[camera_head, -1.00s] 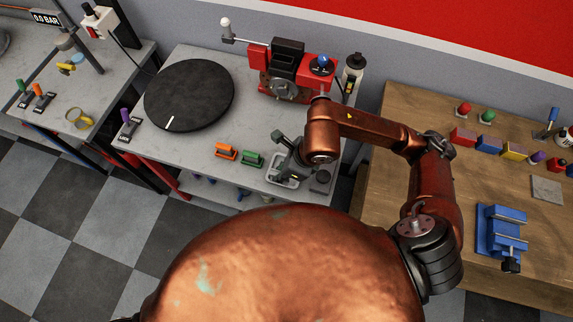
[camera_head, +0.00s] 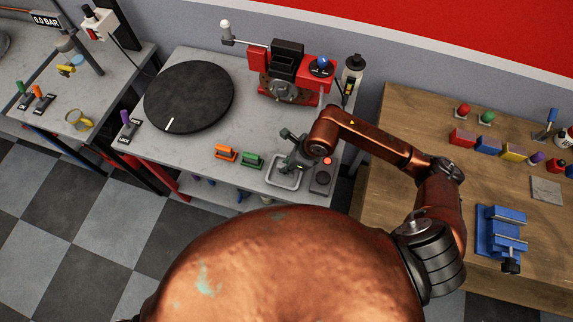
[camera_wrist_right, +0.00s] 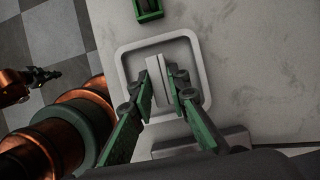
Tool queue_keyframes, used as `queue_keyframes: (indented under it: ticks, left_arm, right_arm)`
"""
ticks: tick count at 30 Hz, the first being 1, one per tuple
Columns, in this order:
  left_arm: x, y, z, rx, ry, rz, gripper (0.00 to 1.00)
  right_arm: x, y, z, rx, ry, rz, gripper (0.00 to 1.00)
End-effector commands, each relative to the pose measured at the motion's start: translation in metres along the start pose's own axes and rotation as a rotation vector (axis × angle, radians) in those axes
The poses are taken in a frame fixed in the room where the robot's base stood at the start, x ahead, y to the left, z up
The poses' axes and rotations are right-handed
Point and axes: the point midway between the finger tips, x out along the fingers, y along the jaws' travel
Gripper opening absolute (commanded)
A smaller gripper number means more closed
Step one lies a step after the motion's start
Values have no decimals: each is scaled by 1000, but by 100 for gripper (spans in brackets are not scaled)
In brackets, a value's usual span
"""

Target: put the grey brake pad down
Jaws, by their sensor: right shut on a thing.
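The grey brake pad (camera_wrist_right: 156,67) is a light flat block with a dark lengthwise line, seen in the right wrist view. My right gripper (camera_wrist_right: 163,82) is shut on it, with a dark green finger on each side. The pad is over the inside of a light grey square tray (camera_wrist_right: 125,68); I cannot tell whether it touches the tray floor. In the head view my right gripper (camera_head: 291,154) is small above the tray (camera_head: 279,185), and the pad cannot be made out.
A green clip (camera_head: 251,160) and an orange clip (camera_head: 226,152) stand left of the tray. A box with a red button (camera_head: 321,177) stands close on its right. A black turntable (camera_head: 189,95) and a red machine (camera_head: 290,75) are behind.

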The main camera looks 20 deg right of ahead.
Motion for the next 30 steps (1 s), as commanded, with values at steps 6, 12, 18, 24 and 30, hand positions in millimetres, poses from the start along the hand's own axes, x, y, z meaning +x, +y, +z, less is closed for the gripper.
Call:
queue_keyframes:
  ticks: [6,12,18,24,30]
  left_arm:
    - [2,1,1,0,-2,1,0]
    - [2,1,2,0,-2,1,0]
    - [2,1,2,0,-3,1,0]
    - [0,1,2,0,-2,1,0]
    - [0,1,2,0,-2,1,0]
  right_arm:
    - [2,0,0,-1,0,0,0]
    - [1,0,0,0,0,0,27]
    - [1,0,0,0,0,0,33]
    - [-1,0,0,0,0,0,33]
    - [-25,-1,1,-4,-1,-4,33]
